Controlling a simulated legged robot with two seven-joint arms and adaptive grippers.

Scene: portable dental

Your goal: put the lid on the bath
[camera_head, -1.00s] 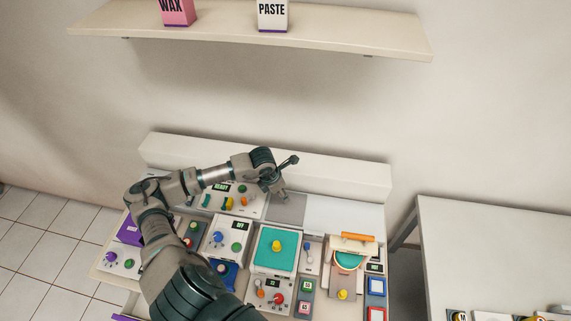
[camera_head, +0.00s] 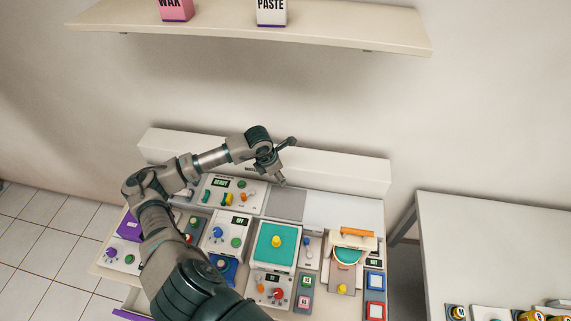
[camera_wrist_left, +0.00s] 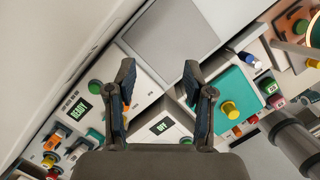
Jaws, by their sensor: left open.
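A teal square panel (camera_head: 263,245) with a yellow knob (camera_head: 276,241) sits on a white box in the middle of the bench. It looks like the lid on the bath, but I cannot tell for certain. The teal panel (camera_wrist_left: 237,86) also shows in the left wrist view, right of the fingers. My left gripper (camera_head: 284,163) is open and empty, above the back of the bench, behind the teal panel and apart from it. In the left wrist view its two fingers (camera_wrist_left: 159,80) are spread with nothing between them. My right gripper is out of view.
A bare grey square plate (camera_head: 287,205) lies behind the teal panel. A READY control box (camera_head: 233,196) and an OFF control box (camera_head: 229,232) stand to its left. An orange-handled device (camera_head: 352,240) stands to its right. A wall shelf (camera_head: 335,35) hangs above.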

